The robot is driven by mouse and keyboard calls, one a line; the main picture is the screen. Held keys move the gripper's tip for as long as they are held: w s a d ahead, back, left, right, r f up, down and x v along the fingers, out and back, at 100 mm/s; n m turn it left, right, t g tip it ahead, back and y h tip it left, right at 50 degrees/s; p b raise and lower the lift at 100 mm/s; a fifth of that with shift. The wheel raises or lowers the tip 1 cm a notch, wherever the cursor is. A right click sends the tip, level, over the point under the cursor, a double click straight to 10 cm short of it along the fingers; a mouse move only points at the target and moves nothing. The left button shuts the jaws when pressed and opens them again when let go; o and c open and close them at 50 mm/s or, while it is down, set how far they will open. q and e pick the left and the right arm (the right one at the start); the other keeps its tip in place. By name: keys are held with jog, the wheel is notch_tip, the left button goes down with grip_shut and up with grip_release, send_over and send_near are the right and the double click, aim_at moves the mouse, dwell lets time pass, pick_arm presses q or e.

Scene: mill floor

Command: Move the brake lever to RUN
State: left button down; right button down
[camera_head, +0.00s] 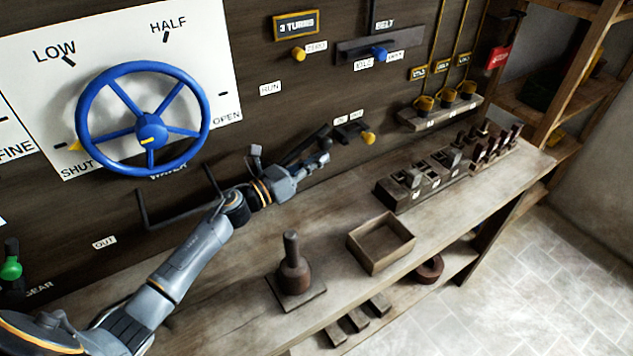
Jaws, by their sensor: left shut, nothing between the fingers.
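The RUN label (270,88) is on the dark plank wall, right of the blue wheel. A dark bar (305,146) slants up to the right on the wall below it. It looks like the brake lever, but I see no name on it, and my left arm partly covers its lower end. My left gripper (322,160) is shut and empty, with its tips just below and right of this bar. I cannot tell whether they touch. My right gripper is out of view.
A blue handwheel (143,118) and a black bent bar (180,210) stick out from the wall near my left arm. A yellow knob (368,138) is right of the gripper. On the bench are a wooden box (381,262) and a dark peg on a base (293,270).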

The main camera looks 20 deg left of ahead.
pick_arm(q)
jog(key=b, duration=0.1)
jog(key=r+t+b, duration=0.1)
jog(key=b, duration=0.1)
jog(key=r+h+b, duration=0.1)
jog(key=shift+s+a+r, duration=0.15)
jog(key=shift+s+a, duration=0.2)
jog(key=shift+s+a+r, duration=0.25)
jog(key=shift+s+r, duration=0.1)
jog(key=shift+r, duration=0.35)
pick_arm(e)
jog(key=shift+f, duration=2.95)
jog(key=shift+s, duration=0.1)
